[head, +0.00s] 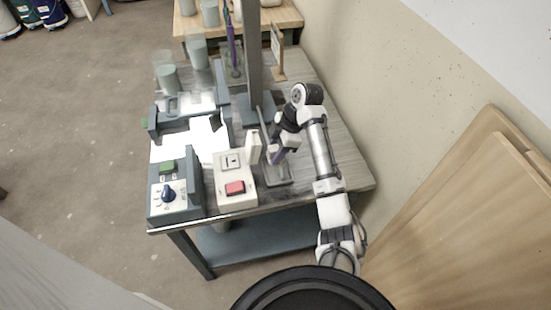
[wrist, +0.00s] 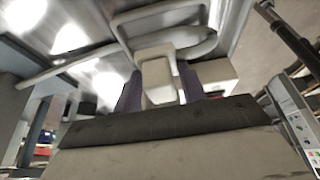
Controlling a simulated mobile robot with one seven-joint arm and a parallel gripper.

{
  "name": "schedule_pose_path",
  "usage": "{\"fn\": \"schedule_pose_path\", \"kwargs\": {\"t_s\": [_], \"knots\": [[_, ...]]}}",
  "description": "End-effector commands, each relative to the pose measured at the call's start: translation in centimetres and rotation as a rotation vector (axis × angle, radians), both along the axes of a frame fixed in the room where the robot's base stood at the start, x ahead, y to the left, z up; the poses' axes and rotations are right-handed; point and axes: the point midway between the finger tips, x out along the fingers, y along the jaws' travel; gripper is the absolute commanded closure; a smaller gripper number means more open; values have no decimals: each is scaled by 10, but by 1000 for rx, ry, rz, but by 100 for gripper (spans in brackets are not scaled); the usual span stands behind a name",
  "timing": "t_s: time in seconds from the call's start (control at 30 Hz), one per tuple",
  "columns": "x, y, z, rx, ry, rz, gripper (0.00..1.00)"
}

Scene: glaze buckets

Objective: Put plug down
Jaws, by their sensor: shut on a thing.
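My gripper (head: 275,157) has purple fingers and is low over a small grey tray (head: 280,180) on the table, right of a cream control box. In the wrist view, the fingers (wrist: 160,88) are shut on the pale cream plug (wrist: 158,78), which sits between them. The plug is mostly hidden by the fingers in the head view. I cannot tell whether it touches the tray.
A grey control unit (head: 188,200) with a blue knob is at left. A grey post (head: 254,70) rises behind. Translucent cups (head: 168,78) stand at the far left.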

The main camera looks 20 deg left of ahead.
Motion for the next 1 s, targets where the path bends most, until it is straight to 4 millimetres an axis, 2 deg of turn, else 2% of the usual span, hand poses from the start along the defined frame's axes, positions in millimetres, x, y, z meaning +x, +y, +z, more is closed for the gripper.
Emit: {"fn": "schedule_pose_path", "kwargs": {"t_s": [0.23,0.6,0.63,0.7,1.0], "knots": [[-1,0,-35,-1,3,-1,91],[-1,0,-42,-1,2,0,91],[-1,0,-42,-1,2,0,58],[-1,0,-41,-1,2,0,50],[0,0,-38,-1,2,0,50]]}}
